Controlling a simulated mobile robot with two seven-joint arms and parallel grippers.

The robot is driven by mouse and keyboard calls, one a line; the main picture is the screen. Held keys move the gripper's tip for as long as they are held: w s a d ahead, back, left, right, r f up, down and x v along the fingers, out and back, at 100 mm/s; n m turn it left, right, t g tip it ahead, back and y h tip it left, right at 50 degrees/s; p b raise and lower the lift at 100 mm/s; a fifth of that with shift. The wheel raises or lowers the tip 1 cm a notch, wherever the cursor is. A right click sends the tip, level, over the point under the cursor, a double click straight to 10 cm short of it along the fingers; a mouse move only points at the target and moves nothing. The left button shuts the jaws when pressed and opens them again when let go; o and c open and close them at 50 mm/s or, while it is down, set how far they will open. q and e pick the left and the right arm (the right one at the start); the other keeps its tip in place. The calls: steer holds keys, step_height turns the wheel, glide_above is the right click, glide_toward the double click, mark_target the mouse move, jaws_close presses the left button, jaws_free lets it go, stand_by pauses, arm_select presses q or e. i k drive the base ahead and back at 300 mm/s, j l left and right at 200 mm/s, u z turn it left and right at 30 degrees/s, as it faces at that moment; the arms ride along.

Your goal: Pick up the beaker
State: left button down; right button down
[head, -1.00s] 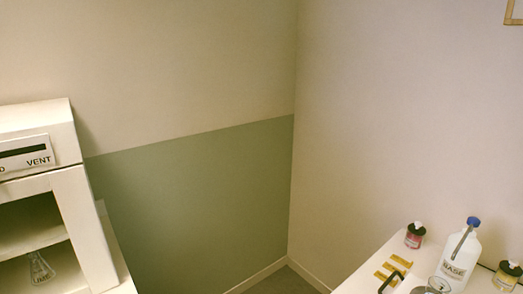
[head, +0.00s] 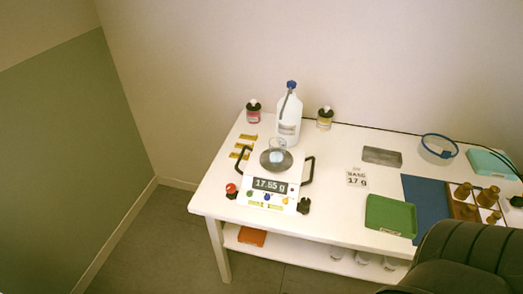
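A small clear beaker (head: 277,150) with a pale bluish look stands on the round dark pan (head: 283,165) of the white scale (head: 283,201). The scale's display reads 17.55 g, and black handles stick out on both sides of it. Neither of my grippers is in view, and nothing is seen holding the beaker.
Behind the scale stand a white jug (head: 289,118) with a blue cap, a red bottle (head: 253,116) and a yellow bottle (head: 324,122). A card (head: 357,178) marked 17 g and a green tray (head: 390,216) lie to the right. A dark ribbed shape (head: 465,262) blocks the lower right.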

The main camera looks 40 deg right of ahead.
mark_target(277, 151)
steer(key=z, duration=1.3)
